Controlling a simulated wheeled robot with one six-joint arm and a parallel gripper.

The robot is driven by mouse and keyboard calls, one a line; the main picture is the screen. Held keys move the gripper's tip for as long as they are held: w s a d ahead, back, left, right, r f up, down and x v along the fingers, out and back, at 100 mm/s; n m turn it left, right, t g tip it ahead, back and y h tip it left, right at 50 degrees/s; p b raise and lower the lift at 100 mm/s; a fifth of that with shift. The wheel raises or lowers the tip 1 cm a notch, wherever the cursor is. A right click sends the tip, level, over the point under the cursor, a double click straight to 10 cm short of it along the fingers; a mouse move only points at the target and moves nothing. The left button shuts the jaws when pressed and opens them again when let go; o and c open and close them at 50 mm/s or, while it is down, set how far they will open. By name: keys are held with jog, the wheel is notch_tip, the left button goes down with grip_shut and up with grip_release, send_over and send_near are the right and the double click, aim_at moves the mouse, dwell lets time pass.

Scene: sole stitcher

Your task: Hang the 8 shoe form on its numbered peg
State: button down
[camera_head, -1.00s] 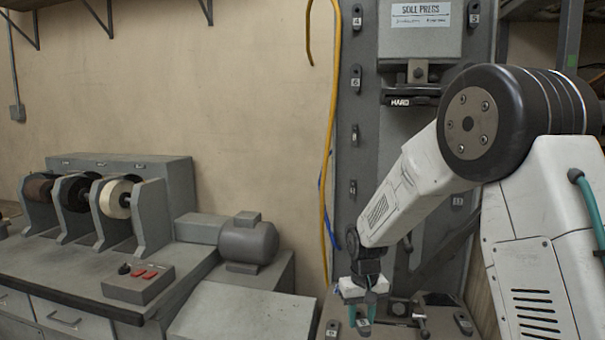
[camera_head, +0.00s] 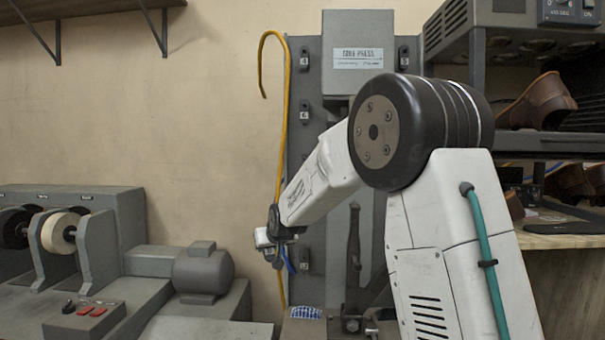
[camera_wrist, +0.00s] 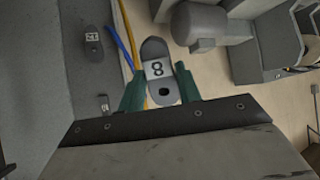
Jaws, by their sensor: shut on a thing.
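The grey shoe form (camera_wrist: 155,48) with a white label reading 8 is between the teal fingers of my gripper (camera_wrist: 159,82) in the wrist view. The gripper is shut on it. In the head view my gripper (camera_head: 277,258) is raised at the left edge of the grey press panel (camera_head: 327,240); the form cannot be made out there. The panel carries dark numbered peg plates: 4 (camera_head: 304,58), 5 (camera_head: 404,58) and 6 (camera_head: 304,113). A lower plate (camera_head: 305,260) has no readable number. My arm hides part of the panel.
A yellow hose (camera_head: 283,160) and a blue cable run along the panel's left edge, close to my gripper. A grey motor (camera_head: 203,271) and bench machine stand at left. Shelves with brown shoes (camera_head: 540,103) stand at right.

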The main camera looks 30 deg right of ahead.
jog(key=w+d+r+m+t+h, duration=0.15)
jog(key=d+r+t, duration=0.35)
jog(key=r, duration=0.6)
jog(key=m+t+h, duration=0.1)
jog(key=m+h, duration=0.1)
jog(key=h, duration=0.2)
send_near(304, 165)
jog(key=s+a, duration=0.5)
jog(key=d+x, duration=0.1)
jog(key=x, duration=0.8)
jog(key=shift+s+d, duration=0.25)
jog(key=shift+d, duration=0.2)
jog(key=shift+d+n+x, duration=0.15)
jog(key=shift+x, duration=0.7)
jog(key=shift+d+n+x, duration=0.1)
jog(key=shift+d+x, duration=0.05)
jog(key=shift+x, duration=0.65)
dwell(0.4)
jog(key=shift+s+r, duration=0.1)
jog(key=shift+r, duration=0.1)
jog(key=c, duration=0.9)
grip_release()
jog(key=shift+f, duration=0.1)
